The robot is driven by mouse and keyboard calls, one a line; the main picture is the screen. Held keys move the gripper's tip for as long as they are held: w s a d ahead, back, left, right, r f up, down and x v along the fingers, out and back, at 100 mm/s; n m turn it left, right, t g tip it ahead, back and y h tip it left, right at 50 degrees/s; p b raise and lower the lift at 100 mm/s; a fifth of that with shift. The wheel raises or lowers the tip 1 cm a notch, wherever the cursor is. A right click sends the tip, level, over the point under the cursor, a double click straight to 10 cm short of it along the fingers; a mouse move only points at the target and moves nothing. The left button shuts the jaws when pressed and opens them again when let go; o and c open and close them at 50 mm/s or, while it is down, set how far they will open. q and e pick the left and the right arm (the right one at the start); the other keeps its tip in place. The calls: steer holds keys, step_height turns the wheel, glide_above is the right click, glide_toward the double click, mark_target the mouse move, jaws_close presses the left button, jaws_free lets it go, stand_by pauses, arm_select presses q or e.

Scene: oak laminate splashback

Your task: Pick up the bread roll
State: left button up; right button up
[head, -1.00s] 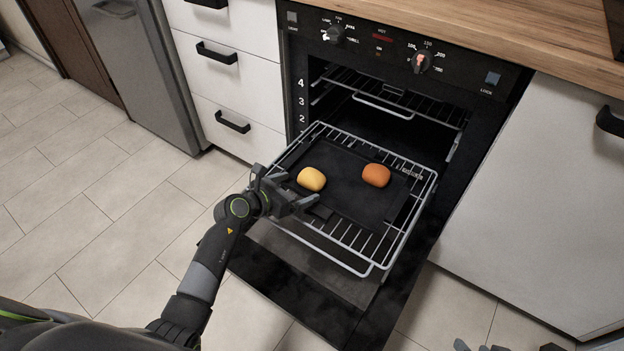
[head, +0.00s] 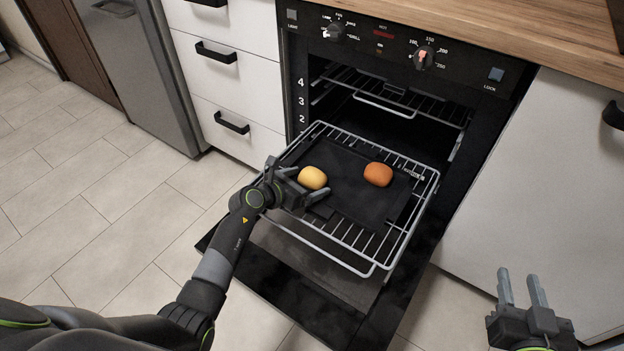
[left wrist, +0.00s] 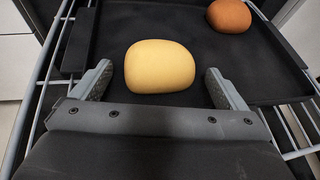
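Two rolls lie on a black baking tray (head: 345,200), a yellow one (head: 312,178) on the left and an orange-brown one (head: 378,174) on the right. I cannot tell for sure which one the task calls the bread roll. My left gripper (head: 312,188) is open just in front of the yellow roll. In the left wrist view the yellow roll (left wrist: 159,66) lies centred between and slightly beyond the open fingertips, and the orange-brown roll (left wrist: 229,16) is farther off at upper right. My right gripper (head: 522,290) is open and empty over the floor at lower right.
The tray rests on a wire rack (head: 376,262) pulled out of the oven (head: 385,85), above its lowered door (head: 300,300). White drawers (head: 225,75) stand to the left and a white cabinet front (head: 540,190) to the right.

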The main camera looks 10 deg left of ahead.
arm_select(q)
steer(key=shift+f, duration=0.1)
steer(key=shift+c, duration=0.2)
steer(key=c, duration=1)
